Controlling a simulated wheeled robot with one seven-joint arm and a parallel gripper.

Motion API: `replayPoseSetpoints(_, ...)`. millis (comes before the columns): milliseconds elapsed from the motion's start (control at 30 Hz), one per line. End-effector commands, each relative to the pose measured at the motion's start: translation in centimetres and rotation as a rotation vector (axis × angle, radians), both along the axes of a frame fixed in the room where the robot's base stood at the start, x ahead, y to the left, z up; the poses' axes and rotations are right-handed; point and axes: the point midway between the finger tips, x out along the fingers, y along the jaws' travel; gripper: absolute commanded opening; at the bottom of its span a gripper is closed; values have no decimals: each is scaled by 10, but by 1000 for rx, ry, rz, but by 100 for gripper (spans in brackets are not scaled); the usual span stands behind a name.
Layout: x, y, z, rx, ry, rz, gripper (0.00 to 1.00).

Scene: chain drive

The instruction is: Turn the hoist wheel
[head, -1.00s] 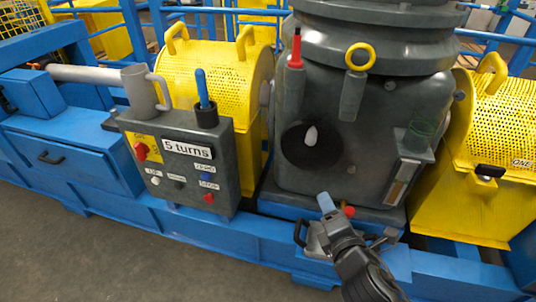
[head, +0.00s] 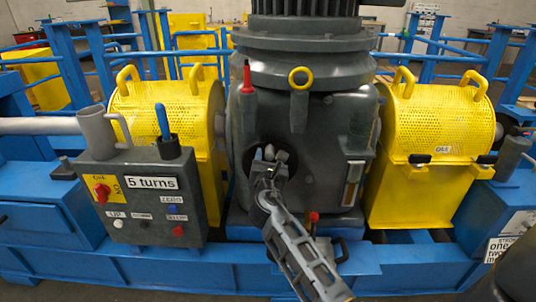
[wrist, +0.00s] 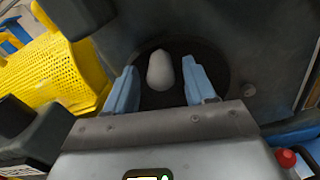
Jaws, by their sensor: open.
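A dark round disc (wrist: 214,66), which I take for the hoist wheel, sits on the front of the dark grey gear housing (head: 340,125). A pale grey rounded knob (wrist: 160,72) stands out from its face. My gripper (head: 270,155) is in front of the disc and covers most of it in the head view. In the wrist view its two blue fingers are apart, one on each side of the knob, with a gap on both sides. The gripper is open and holds nothing. The knob is mostly hidden in the head view.
A control box (head: 155,195) labelled "5 turns" stands left, with a red switch and buttons. Perforated yellow guards (head: 165,100) flank the housing; the right one (head: 432,115) also shows. A red-topped lever (head: 314,217) is low right of my arm. Blue beams run along the front.

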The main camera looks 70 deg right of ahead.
Motion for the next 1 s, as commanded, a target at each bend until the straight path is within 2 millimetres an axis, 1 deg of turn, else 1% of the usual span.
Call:
replayPoseSetpoints(33,3,-7,1,-1,-1,0,55)
replayPoseSetpoints(200,8,-19,0,1,-2,0,55)
replayPoseSetpoints(500,9,-21,-1,1,-2,1,55)
replayPoseSetpoints(567,9,-21,0,1,-2,1,50)
replayPoseSetpoints(1000,9,-20,0,1,-2,2,8)
